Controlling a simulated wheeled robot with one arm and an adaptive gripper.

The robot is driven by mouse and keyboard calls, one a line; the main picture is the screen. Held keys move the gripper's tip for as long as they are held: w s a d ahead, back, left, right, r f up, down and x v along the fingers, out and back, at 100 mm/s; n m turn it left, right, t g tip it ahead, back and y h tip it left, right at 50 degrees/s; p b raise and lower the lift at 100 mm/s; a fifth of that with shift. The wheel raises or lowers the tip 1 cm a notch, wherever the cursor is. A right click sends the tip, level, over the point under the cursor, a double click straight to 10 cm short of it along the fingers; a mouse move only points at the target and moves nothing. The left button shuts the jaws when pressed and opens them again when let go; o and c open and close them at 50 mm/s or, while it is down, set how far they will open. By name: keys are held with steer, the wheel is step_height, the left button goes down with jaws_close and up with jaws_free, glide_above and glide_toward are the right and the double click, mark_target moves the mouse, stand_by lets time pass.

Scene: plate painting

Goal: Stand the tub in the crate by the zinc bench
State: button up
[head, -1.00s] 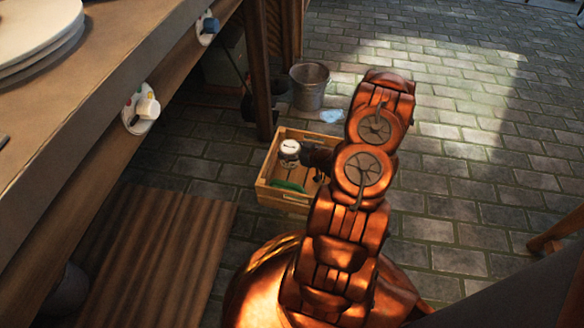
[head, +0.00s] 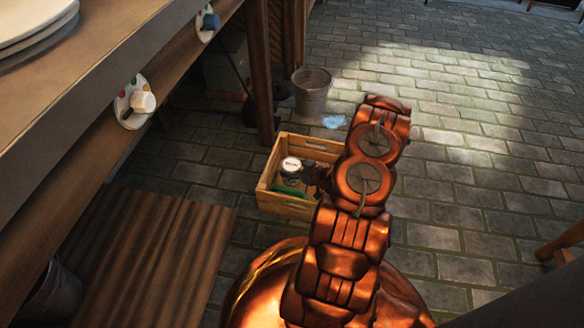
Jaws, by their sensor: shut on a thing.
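The tub (head: 291,165) has a white lid with dark marking and appears upright. It is inside the wooden crate (head: 287,208), low between the crate's walls. My gripper (head: 308,178) reaches in from the right and is shut on the tub. Its fingers are small, dark and partly hidden by my arm. I cannot tell whether the tub's base touches the crate floor. A green thing (head: 288,190) lies in the crate in front of the tub.
The bench (head: 120,95) with a stack of plates (head: 30,25) runs along the left. A metal bucket (head: 311,92) and a light blue cloth (head: 333,121) are behind the crate. A ribbed brown mat (head: 150,250) lies at left.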

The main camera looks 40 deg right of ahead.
mark_target(298, 169)
steer(key=shift+f, duration=0.4)
steer(key=o, duration=1.5)
steer(key=shift+c, duration=0.2)
steer(key=shift+r, duration=0.1)
steer(key=shift+s+d+r, duration=0.1)
steer(key=shift+r, duration=0.45)
steer(key=p+v, duration=0.3)
steer(key=v, duration=0.3)
steer(key=shift+r, duration=0.1)
steer(key=shift+s+r, duration=0.15)
steer(key=shift+s, duration=0.45)
